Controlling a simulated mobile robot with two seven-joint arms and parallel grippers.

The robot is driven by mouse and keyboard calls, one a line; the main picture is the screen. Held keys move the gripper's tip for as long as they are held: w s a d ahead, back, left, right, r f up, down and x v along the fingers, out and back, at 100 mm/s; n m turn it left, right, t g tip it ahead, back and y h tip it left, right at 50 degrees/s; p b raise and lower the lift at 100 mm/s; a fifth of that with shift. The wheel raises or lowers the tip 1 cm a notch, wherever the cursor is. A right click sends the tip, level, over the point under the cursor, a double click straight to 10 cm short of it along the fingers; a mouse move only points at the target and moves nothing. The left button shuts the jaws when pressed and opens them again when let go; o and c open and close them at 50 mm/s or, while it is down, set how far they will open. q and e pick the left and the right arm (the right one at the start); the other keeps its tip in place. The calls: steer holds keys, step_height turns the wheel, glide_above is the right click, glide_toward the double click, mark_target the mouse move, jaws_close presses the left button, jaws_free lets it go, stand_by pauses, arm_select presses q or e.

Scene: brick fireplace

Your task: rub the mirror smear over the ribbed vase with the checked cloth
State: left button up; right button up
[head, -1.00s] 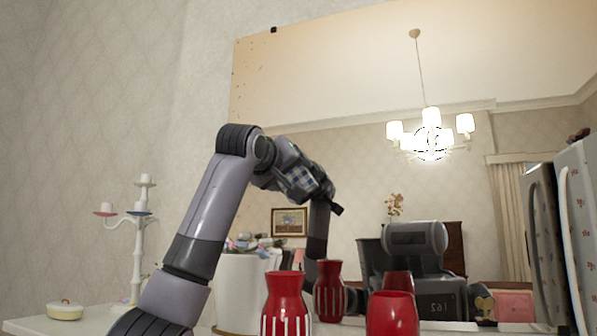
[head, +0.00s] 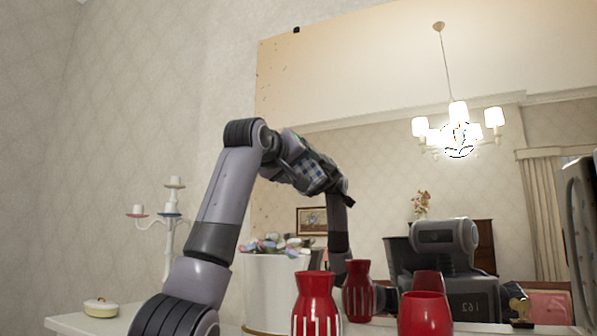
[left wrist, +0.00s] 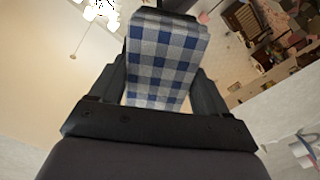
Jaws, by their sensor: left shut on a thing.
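The blue-and-white checked cloth (head: 313,172) is held in my left gripper (head: 324,180), which is raised in front of the mirror (head: 375,165). In the left wrist view the cloth (left wrist: 165,60) fills the space between the two dark fingers of the gripper (left wrist: 164,78). The ribbed vase (head: 316,303), red with pale vertical ribs, stands upright below the gripper, and its reflection shows behind it. I cannot make out a smear clearly; my arm and gripper cover part of the glass above the vase. Whether the cloth touches the glass I cannot tell.
A smooth red vase (head: 424,315) stands right of the ribbed one. A white pot (head: 268,290) with colourful pieces on top stands behind my left arm. A white candelabra (head: 172,215) and a small lidded dish (head: 101,308) stand on the shelf (head: 70,322) at left.

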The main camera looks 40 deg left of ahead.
mark_target(358, 163)
arm_select(q)
steer(key=shift+w+d, duration=0.6)
steer(key=shift+d, duration=1.35)
steer(key=shift+w+d, duration=0.65)
steer(key=shift+d, duration=1.25)
steer(key=shift+w+d, duration=0.6)
steer(key=shift+d, duration=1.35)
steer(key=shift+s+a, duration=0.6)
steer(key=shift+a, duration=1.35)
steer(key=shift+s+a, duration=0.6)
steer(key=shift+a, duration=1.35)
steer(key=shift+s+a, duration=0.6)
steer(key=shift+a, duration=1.35)
steer(key=shift+s+d+f+b, duration=0.2)
steer(key=shift+s+b, duration=0.35)
steer(key=shift+b, duration=0.1)
steer(key=b+v, duration=0.2)
steer(key=v, duration=0.1)
steer(key=shift+s+d, duration=0.1)
steer(key=shift+s, duration=0.1)
steer(key=shift+s+d+r, duration=0.2)
steer(key=shift+s, duration=0.45)
steer(key=shift+s, duration=0.1)
